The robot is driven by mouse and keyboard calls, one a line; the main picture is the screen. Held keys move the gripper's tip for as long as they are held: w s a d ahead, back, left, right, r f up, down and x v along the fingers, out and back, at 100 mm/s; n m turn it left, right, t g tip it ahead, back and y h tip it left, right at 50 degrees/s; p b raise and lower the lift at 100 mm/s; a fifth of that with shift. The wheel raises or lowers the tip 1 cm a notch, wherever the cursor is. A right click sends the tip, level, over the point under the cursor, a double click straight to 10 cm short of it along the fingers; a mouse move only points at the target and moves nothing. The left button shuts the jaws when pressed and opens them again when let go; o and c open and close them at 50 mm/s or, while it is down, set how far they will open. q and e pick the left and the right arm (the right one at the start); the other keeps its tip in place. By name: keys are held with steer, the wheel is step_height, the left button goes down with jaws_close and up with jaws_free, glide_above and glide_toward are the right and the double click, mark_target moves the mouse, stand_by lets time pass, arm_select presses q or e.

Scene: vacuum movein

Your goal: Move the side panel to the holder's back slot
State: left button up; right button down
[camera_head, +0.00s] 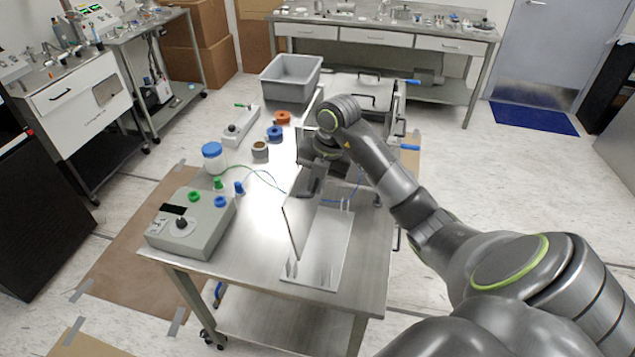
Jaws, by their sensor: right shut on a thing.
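My right arm reaches in from the right, with its gripper (311,192) pointing down over the metal table. The gripper is shut on the side panel (294,228), a thin sheet seen nearly edge-on, with a dark slanting edge. The panel stands tilted in the picture at the left side of the holder (318,262). The holder is a pale flat plate with short upright prongs near its front and back ends. Whether the panel touches the holder or sits in a slot, I cannot tell. The fingertips are partly hidden. My left gripper is not in view.
A grey control box (190,226) stands at the table's left front. A blue-lidded jar (213,157), coloured spools (275,133) and thin cables lie behind it. A grey bin (290,80) and a metal chamber (385,95) stand at the back. The table's front right is clear.

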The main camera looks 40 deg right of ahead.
steer(key=shift+w+a, duration=0.1)
steer(key=shift+w, duration=0.05)
steer(key=shift+w+a+r, duration=0.15)
steer(key=shift+w+a, duration=0.2)
steer(key=shift+a, duration=0.05)
steer(key=shift+w+a+b, duration=0.2)
steer(key=shift+a+b, duration=0.05)
steer(key=shift+b, duration=0.05)
steer(key=shift+f+b, duration=0.45)
steer(key=shift+b, duration=0.1)
stand_by(0.7)
steer(key=shift+b+x, duration=0.9)
steer(key=shift+x, duration=0.2)
steer(key=shift+s+f, duration=0.1)
steer(key=shift+f+b, duration=0.5)
steer(key=shift+b, duration=0.05)
steer(key=shift+f, duration=0.15)
stand_by(0.4)
